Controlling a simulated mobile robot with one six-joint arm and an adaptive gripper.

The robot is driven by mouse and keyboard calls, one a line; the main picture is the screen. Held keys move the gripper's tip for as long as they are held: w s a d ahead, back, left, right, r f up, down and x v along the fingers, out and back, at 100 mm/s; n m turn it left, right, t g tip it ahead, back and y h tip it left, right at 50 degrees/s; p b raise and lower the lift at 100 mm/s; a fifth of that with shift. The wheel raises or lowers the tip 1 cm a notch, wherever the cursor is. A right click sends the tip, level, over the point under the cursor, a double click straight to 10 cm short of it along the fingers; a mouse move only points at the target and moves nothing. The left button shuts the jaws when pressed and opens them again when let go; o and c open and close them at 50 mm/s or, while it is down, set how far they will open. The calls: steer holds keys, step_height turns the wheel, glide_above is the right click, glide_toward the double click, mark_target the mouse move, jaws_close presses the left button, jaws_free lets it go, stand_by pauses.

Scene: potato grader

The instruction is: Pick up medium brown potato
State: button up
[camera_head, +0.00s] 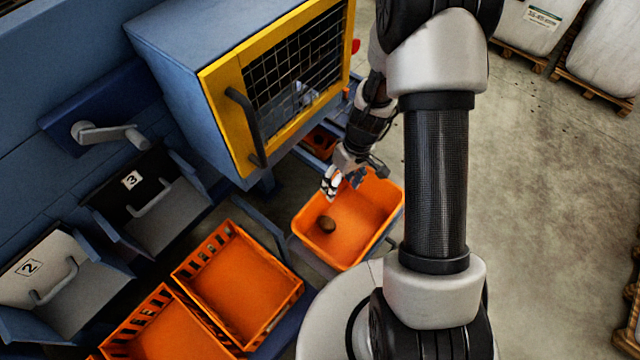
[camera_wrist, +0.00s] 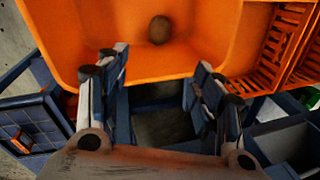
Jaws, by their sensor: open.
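A brown potato (camera_head: 326,225) lies on the floor of an orange bin (camera_head: 372,205), near the bin's left side in the head view. In the wrist view the potato (camera_wrist: 159,30) shows at the top middle, beyond the fingertips. My gripper (camera_head: 340,182) is over the bin's back left edge in the head view. In the wrist view my gripper (camera_wrist: 157,62) is open, with nothing between its fingers. It is apart from the potato. No other potato shows in this bin.
Orange slatted crates (camera_head: 240,282) stand to the left of the bin. A blue machine with a yellow-framed mesh door (camera_head: 222,112) rises close behind my gripper. Chutes marked 2 and 3 (camera_head: 160,205) are at the left. Open concrete floor (camera_head: 540,200) lies to the right.

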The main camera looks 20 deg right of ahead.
steer(key=b, duration=0.3)
glide_above(329, 221)
steer(key=d, duration=0.1)
steer(key=f, duration=1.3)
steer(key=shift+w+d+f, duration=0.15)
steer(key=shift+w+f, duration=0.1)
steer(key=shift+w, duration=0.1)
steer(key=shift+b+x, duration=1.1)
steer(key=shift+x, duration=2.05)
steer(key=shift+s, duration=0.15)
steer(key=shift+r, duration=0.1)
steer(key=shift+c, duration=0.3)
steer(key=c, duration=1.1)
